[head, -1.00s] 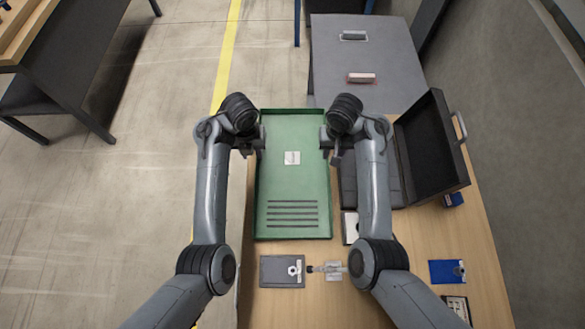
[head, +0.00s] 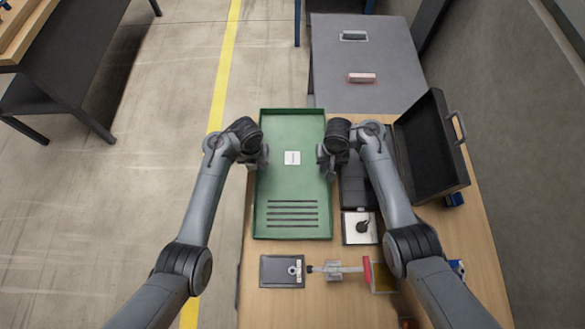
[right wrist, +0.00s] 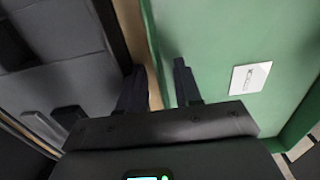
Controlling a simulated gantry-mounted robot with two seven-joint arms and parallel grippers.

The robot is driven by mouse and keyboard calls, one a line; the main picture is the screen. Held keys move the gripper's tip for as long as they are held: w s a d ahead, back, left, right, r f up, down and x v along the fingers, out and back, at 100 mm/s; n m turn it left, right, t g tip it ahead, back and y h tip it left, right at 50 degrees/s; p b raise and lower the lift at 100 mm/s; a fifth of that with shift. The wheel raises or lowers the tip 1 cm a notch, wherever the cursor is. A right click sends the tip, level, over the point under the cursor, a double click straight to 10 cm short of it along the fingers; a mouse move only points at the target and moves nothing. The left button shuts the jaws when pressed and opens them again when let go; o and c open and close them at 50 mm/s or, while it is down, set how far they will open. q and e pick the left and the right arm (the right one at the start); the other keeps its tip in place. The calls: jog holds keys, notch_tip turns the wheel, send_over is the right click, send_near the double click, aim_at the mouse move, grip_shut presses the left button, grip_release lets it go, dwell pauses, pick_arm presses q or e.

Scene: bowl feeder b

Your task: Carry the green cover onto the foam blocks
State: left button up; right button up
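The green cover (head: 292,190), a long shallow piece with raised edges, a white label and dark slots at its near end, lies over the left part of the table. My left gripper (head: 262,161) is at its left edge; whether its fingers are open is too small to tell. My right gripper (head: 325,167) is at its right edge. In the right wrist view, the right gripper (right wrist: 160,80) has its fingers apart, one on each side of the cover's edge, beside the green cover (right wrist: 215,35). I cannot make out any foam blocks.
An open black case (head: 430,150) stands right of the cover, its lid leaning right. A white-based part (head: 359,228) is beside the cover. A grey cabinet (head: 365,60) stands behind.

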pick_arm(q)
jog(key=shift+f, duration=0.45)
pick_arm(e)
jog(key=shift+f, duration=0.4)
pick_arm(q)
grip_shut()
pick_arm(e)
grip_shut()
pick_arm(q)
jog(key=shift+r, duration=0.1)
pick_arm(e)
jog(key=shift+r, duration=0.1)
dwell(0.5)
